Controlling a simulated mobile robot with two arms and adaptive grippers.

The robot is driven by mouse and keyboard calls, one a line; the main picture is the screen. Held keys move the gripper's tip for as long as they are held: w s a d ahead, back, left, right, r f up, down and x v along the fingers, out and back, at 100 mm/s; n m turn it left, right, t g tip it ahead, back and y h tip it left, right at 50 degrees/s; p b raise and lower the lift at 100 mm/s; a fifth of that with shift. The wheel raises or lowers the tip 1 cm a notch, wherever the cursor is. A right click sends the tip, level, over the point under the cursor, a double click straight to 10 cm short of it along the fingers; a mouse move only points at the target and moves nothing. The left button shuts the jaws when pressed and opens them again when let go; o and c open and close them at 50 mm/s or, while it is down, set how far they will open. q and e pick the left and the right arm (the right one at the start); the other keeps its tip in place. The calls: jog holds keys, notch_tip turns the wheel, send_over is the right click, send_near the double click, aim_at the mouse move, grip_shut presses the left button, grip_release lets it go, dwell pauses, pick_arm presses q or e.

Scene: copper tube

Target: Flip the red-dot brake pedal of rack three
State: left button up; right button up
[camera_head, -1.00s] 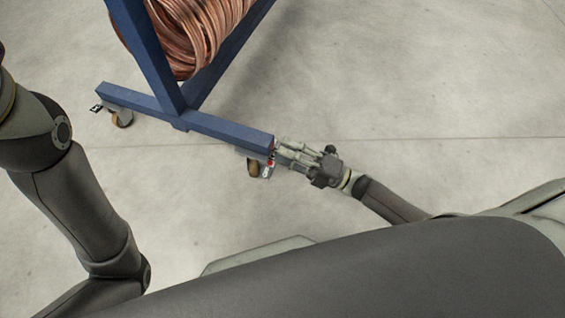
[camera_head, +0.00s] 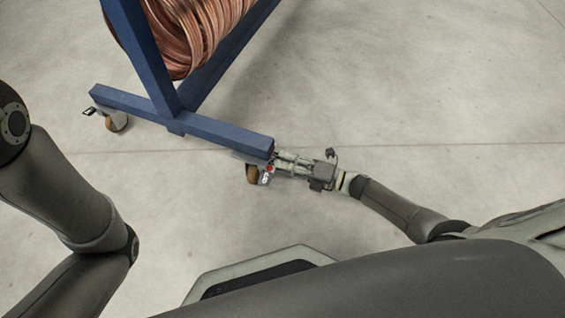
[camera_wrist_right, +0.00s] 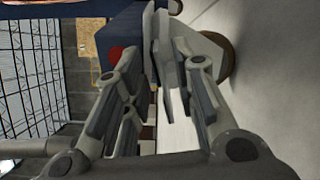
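The red-dot brake pedal (camera_head: 266,175) is on the caster under the near right end of the blue rack's foot. My right gripper (camera_head: 278,163) reaches in from the right, low at the end of the beam, close against the caster. In the right wrist view a red dot (camera_wrist_right: 116,53) shows left of the fingers, by the blue beam. Grey plates lie between or at the fingertips; I cannot tell contact or finger closure. My left arm shows at the left, its gripper out of frame.
The blue rack (camera_head: 215,131) carries a copper tube coil (camera_head: 200,35). Another caster (camera_head: 116,121) with a dark-labelled pedal (camera_head: 89,112) stands at the beam's far left end. The concrete floor right of the rack is clear.

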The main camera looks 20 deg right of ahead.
jog(key=shift+w+a, duration=0.4)
jog(key=shift+a, duration=0.1)
grip_shut()
jog(key=shift+f+m, duration=0.1)
jog(key=shift+m, duration=0.2)
jog(key=shift+d+f+m+b, duration=0.1)
jog(key=shift+f+m+b, duration=0.1)
jog(key=shift+m, duration=0.4)
jog(key=shift+f+m+b, duration=0.15)
jog(key=shift+m+b, duration=0.05)
jog(key=shift+m, duration=0.4)
jog(key=shift+f+m, duration=0.35)
jog(key=shift+m, duration=0.95)
